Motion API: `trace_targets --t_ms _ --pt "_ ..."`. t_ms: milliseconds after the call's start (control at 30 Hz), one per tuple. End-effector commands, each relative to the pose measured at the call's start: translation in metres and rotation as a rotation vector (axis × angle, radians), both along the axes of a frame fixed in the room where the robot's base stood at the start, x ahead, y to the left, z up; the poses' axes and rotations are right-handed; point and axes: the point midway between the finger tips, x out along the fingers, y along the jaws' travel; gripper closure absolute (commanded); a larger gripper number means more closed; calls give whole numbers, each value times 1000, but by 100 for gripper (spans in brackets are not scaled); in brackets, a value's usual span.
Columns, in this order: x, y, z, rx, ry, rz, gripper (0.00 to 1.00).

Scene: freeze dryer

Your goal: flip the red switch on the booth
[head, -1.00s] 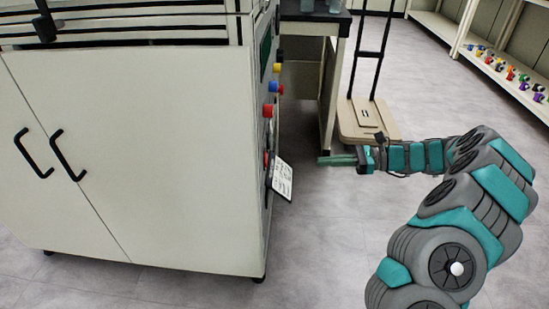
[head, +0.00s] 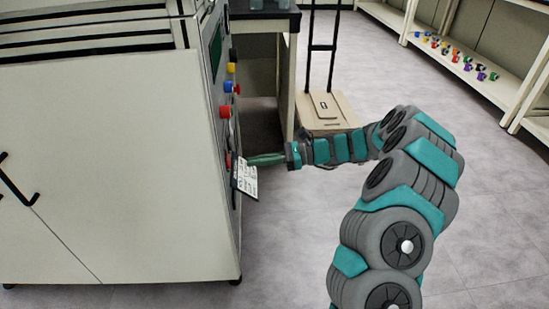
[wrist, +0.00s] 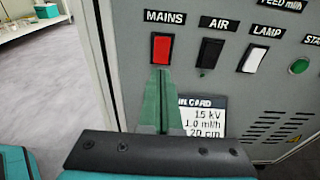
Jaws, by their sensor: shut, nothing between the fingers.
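The red switch (wrist: 162,49) sits under the label MAINS on the grey panel of the booth (head: 100,130), in the upper middle of the wrist view. My gripper (wrist: 161,75) is shut and empty, its green fingers pressed together. In the wrist view its tips are just below the red switch, at or very near its lower edge; I cannot tell whether they touch. In the head view my gripper (head: 252,160) points left at the booth's side panel, and the card hides part of the panel there.
A black AIR switch (wrist: 210,52), a white LAMP switch (wrist: 254,57) and a green button (wrist: 300,66) lie to the right. A printed card (wrist: 204,116) hangs below. A trolley (head: 325,108) stands behind. Floor at right is clear.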

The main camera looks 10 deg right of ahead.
Motion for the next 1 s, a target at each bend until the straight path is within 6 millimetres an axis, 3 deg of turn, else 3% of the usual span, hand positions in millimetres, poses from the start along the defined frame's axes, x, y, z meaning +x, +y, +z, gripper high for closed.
trace_targets --t_ms 100,300,1000 --pt "0 20 -2 -2 -2 2 100" --pt "1 41 -5 0 -1 1 100" --pt "2 50 -6 38 -2 0 100"
